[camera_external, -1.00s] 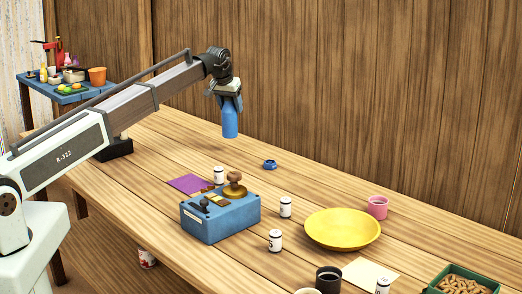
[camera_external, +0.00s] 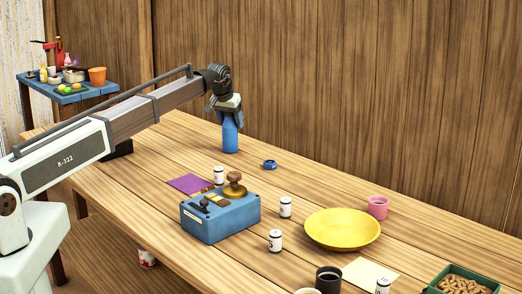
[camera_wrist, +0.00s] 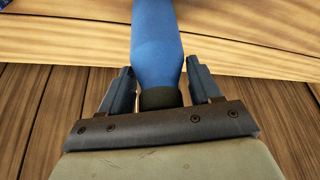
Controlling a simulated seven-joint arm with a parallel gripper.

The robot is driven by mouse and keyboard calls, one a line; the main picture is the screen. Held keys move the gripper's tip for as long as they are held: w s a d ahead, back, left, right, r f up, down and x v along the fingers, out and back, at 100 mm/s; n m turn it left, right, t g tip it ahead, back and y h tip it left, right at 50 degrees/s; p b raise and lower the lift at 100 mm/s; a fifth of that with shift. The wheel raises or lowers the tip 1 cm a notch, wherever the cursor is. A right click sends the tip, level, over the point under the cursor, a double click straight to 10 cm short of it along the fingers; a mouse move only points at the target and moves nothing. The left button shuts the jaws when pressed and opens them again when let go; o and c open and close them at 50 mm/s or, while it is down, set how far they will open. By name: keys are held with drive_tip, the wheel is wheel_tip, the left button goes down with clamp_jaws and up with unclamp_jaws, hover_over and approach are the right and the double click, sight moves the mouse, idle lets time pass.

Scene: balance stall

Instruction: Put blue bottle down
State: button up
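The blue bottle (camera_external: 230,138) is upright at the back of the wooden table, with its base at or very close to the tabletop; I cannot tell if it touches. My gripper (camera_external: 226,112) is above it, its fingers around the bottle's upper part. In the wrist view, the bottle (camera_wrist: 157,45) runs up between the two fingers (camera_wrist: 160,78), its dark neck end nearest the palm. The fingertips look in contact with its sides. The bottle's base is out of the wrist view.
In front are a purple sheet (camera_external: 188,184), a white canister (camera_external: 219,175) and a blue balance box (camera_external: 222,221). A yellow dish (camera_external: 342,230) and a pink cup (camera_external: 377,207) stand farther right. Bare wood surrounds the bottle.

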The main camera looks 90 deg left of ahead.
drive_tip(key=o, duration=0.3)
drive_tip(key=shift+o, duration=0.2)
drive_tip(key=v, duration=1.2)
drive_tip(key=shift+r, duration=0.15)
